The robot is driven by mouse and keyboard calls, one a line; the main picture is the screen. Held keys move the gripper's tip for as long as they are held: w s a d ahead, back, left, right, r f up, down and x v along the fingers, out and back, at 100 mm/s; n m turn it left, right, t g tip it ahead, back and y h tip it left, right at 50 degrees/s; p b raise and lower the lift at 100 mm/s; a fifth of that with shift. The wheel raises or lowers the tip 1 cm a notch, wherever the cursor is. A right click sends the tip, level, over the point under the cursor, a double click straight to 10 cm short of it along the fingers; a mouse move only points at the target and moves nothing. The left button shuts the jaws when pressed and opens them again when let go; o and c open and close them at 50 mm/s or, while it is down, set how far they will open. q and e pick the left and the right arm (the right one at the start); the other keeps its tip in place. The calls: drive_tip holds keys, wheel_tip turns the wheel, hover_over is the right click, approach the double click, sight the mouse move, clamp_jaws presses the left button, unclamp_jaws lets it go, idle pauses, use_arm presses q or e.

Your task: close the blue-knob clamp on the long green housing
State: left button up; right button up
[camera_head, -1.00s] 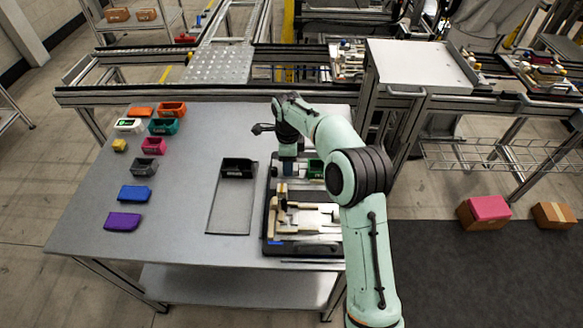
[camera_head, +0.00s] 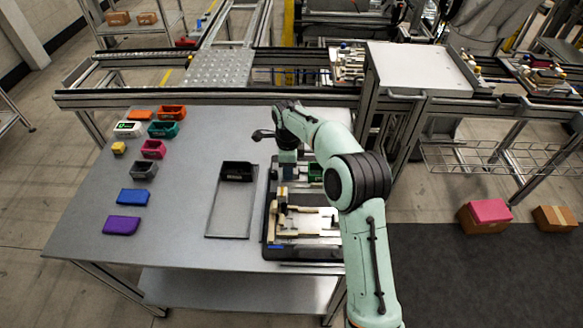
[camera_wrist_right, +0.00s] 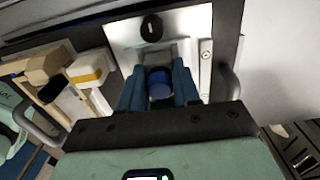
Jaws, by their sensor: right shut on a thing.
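My right gripper (camera_head: 287,173) reaches down over the left side of the dark pallet fixture on the table. In the right wrist view its two blue fingers (camera_wrist_right: 158,88) are shut on a round blue knob (camera_wrist_right: 160,84), the clamp's knob. The clamp's arm is mostly hidden by the fingers and gripper body. A green housing (camera_head: 316,172) shows partly in the fixture, just right of the gripper; the arm covers the rest of it. How the clamp sits against the housing cannot be seen. My left gripper is not in view.
Cream-coloured fixture blocks (camera_head: 300,222) fill the near part of the pallet. A dark bin (camera_head: 238,171) stands on a grey tray left of it. Several coloured housings and bins, including a purple one (camera_head: 122,225), line the table's left side.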

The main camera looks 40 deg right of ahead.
drive_tip(key=shift+s+d, duration=0.1)
drive_tip(key=shift+d, duration=0.05)
drive_tip(key=shift+s+d, duration=0.75)
drive_tip(key=shift+d, duration=0.1)
drive_tip(key=o, duration=0.8)
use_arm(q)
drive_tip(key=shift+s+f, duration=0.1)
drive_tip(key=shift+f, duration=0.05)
use_arm(e)
drive_tip(key=shift+w+a, duration=0.1)
drive_tip(key=shift+w, duration=0.05)
drive_tip(key=shift+r, duration=0.15)
drive_tip(key=shift+r+p, duration=0.6)
drive_tip(key=shift+r, duration=0.75)
drive_tip(key=shift+r+p, duration=1.2)
drive_tip(key=shift+r, duration=1.35)
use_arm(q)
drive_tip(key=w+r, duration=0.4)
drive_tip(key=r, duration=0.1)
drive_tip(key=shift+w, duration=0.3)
